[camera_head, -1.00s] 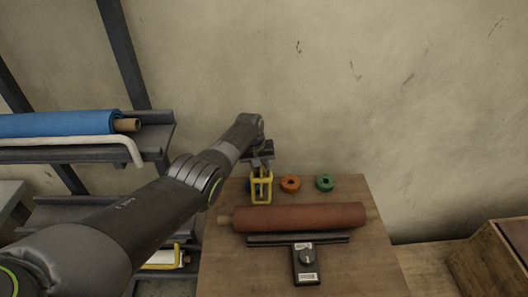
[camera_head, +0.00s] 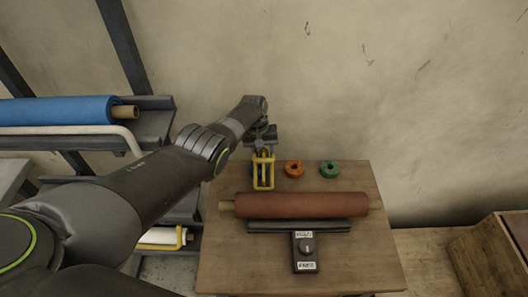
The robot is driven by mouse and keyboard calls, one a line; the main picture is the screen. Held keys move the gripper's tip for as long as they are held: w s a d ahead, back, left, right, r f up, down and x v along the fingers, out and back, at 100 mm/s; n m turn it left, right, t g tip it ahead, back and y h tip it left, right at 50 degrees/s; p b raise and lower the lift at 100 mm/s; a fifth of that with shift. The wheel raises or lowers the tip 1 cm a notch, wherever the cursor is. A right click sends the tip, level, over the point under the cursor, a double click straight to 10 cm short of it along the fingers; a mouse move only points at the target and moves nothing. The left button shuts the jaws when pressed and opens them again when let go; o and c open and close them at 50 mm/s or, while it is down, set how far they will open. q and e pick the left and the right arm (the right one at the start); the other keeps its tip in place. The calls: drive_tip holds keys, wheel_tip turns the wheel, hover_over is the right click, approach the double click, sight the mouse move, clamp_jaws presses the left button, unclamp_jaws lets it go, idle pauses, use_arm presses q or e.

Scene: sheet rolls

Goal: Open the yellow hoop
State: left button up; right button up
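A yellow hoop (camera_head: 181,238) shows at the end of the lower rack shelf, beside a white roll (camera_head: 158,236); my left arm hides most of that shelf. My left gripper (camera_head: 263,184) hangs over the back left of the wooden table, well apart from this hoop. A yellow frame-like shape shows at its tip, with something dark blue inside; I cannot tell whether the frame is finger or held object. My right gripper is not in view.
A blue roll (camera_head: 60,111) lies on the upper shelf behind a white hoop (camera_head: 75,130). The table (camera_head: 235,270) bears a red-brown roll (camera_head: 300,205), a dark bar with a handle (camera_head: 306,250), and orange (camera_head: 294,169) and green (camera_head: 330,169) rings. A wooden crate (camera_head: 495,250) stands right.

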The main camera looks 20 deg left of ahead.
use_arm(q)
drive_tip(key=shift+o, duration=0.9)
drive_tip(key=r+p, duration=0.1)
drive_tip(key=r, duration=0.1)
drive_tip(key=r+p, duration=0.1)
drive_tip(key=r, duration=0.1)
drive_tip(key=a+r+p, duration=0.1)
drive_tip(key=r, duration=0.1)
drive_tip(key=shift+w+r+p, duration=0.1)
drive_tip(key=shift+r+p, duration=0.05)
drive_tip(key=shift+p, duration=0.2)
wheel_tip(320, 180, up, 11)
drive_tip(key=a, duration=0.2)
drive_tip(key=shift+b, duration=0.45)
drive_tip(key=shift+c, duration=0.2)
